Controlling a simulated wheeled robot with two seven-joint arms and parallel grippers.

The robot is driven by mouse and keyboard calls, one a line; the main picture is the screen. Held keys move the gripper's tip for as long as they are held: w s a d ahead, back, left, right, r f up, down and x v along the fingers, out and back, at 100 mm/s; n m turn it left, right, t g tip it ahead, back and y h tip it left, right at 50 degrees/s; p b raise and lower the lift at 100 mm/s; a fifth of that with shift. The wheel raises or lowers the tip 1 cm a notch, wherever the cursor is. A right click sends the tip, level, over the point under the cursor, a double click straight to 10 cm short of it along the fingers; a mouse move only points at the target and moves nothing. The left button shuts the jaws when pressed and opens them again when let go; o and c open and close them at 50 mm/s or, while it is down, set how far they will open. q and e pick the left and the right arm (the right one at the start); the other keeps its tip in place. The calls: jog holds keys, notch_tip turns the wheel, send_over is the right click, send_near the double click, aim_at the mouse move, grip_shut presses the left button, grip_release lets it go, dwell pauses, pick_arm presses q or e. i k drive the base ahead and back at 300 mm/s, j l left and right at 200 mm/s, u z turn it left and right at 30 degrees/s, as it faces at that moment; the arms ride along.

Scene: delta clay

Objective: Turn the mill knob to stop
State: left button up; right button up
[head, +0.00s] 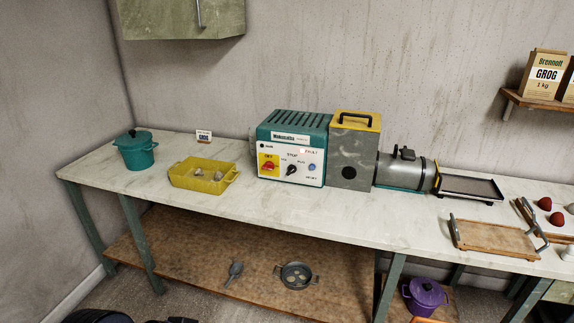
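The mill (296,127) stands against the wall on the long pale worktop, with a teal ribbed top and a white control panel on its front. A small black knob (291,170) sits in the middle of the panel, with small print around it; a STOP mark seems to be above it. The knob is too small to tell surely which mark it points at. Neither of my grippers is in view, and nothing touches the knob.
A grey block (350,152) with a yellow top and a horizontal barrel (402,170) adjoin the mill. A yellow tub (202,176) and teal pot (135,150) stand left. A wooden tray (494,238) lies right. The worktop (310,207) before the mill is clear.

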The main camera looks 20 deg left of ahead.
aim_at(292, 169)
jog(key=i+j+u, duration=0.1)
jog(key=i+u, duration=0.3)
jog(key=i, duration=0.15)
jog(key=i+u, duration=0.35)
jog(key=i, duration=0.2)
jog(key=i+l+u, duration=0.25)
jog(key=i+u, duration=0.15)
jog(key=i, duration=0.15)
